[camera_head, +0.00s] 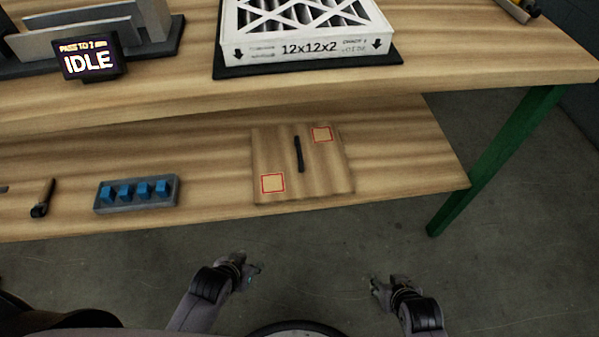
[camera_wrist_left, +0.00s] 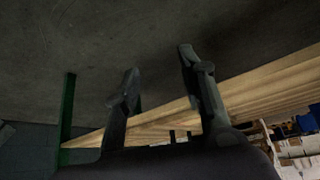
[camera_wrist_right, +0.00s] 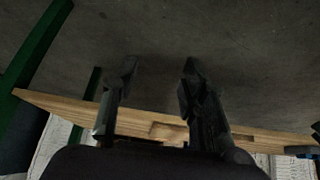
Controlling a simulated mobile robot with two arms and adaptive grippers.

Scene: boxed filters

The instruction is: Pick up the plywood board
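The plywood board (camera_head: 280,160) is a square wooden panel lying flat on the lower shelf. It has a black bar-like handle (camera_head: 299,154) near its middle and red-outlined squares at two opposite corners. My left gripper (camera_head: 256,268) is in front of the shelf, below and left of the board in the head view. In the left wrist view the left gripper's fingers (camera_wrist_left: 155,75) are apart and empty. My right gripper (camera_head: 378,283) is in front of the shelf, below and right of the board. In the right wrist view the right gripper's fingers (camera_wrist_right: 158,72) are apart with nothing between them.
The upper tabletop (camera_head: 480,60) overhangs the lower shelf (camera_head: 400,150) behind the board. A boxed filter (camera_head: 308,30) sits on a black mat above. A grey tray with blue blocks (camera_head: 137,193) and a dark tool (camera_head: 42,198) lie left. A green leg (camera_head: 490,165) stands right.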

